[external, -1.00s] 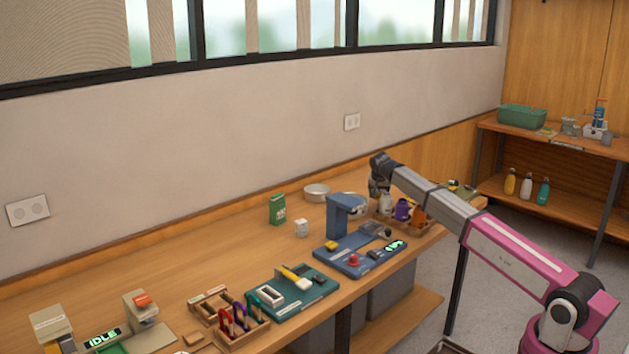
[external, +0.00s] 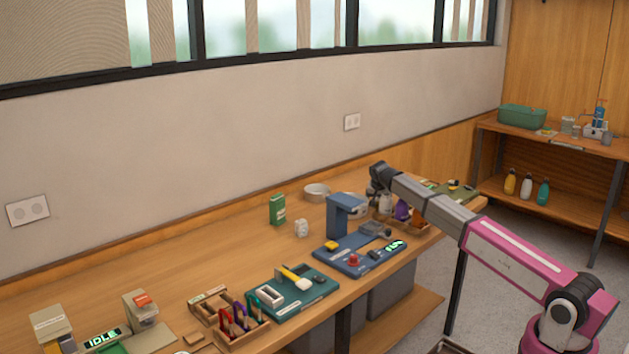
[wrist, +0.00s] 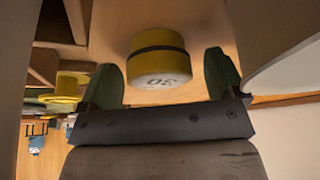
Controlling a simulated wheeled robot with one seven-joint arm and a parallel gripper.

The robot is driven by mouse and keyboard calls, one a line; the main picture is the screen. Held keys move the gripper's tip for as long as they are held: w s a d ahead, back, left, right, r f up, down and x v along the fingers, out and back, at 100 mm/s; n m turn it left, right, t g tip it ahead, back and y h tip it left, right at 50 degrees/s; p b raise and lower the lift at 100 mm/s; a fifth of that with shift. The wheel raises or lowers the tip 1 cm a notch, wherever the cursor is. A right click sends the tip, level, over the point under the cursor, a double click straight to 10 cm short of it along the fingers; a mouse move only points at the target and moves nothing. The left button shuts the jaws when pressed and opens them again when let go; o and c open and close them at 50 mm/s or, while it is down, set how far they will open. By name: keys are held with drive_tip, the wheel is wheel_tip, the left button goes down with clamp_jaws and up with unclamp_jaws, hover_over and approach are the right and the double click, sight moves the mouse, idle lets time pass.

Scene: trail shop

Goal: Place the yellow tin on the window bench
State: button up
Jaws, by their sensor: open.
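The yellow tin (wrist: 158,52) has a dark band and a pale end with dark markings. It shows in the wrist view in front of my gripper (wrist: 162,66), between the two dark green fingers. The fingers are apart, with a visible gap at the tin's sides. In the external view my gripper (external: 378,202) is low over the far part of the bench; I cannot pick out the tin there. The long wooden window bench (external: 130,272) runs under the windows.
A blue stand (external: 340,216) and a green box (external: 277,209) stand near my gripper. A round pale tin (external: 317,191) sits by the wall. A green tray (external: 295,290) and a wooden rack (external: 240,330) fill the nearer front. Bare bench lies along the wall at left.

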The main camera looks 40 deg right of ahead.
drive_tip(key=shift+r, duration=0.15)
drive_tip(key=v, duration=1.1)
drive_tip(key=shift+o, duration=0.4)
drive_tip(key=shift+s+a+r, duration=0.15)
drive_tip(key=shift+a+r, duration=0.05)
drive_tip(key=shift+r, duration=0.25)
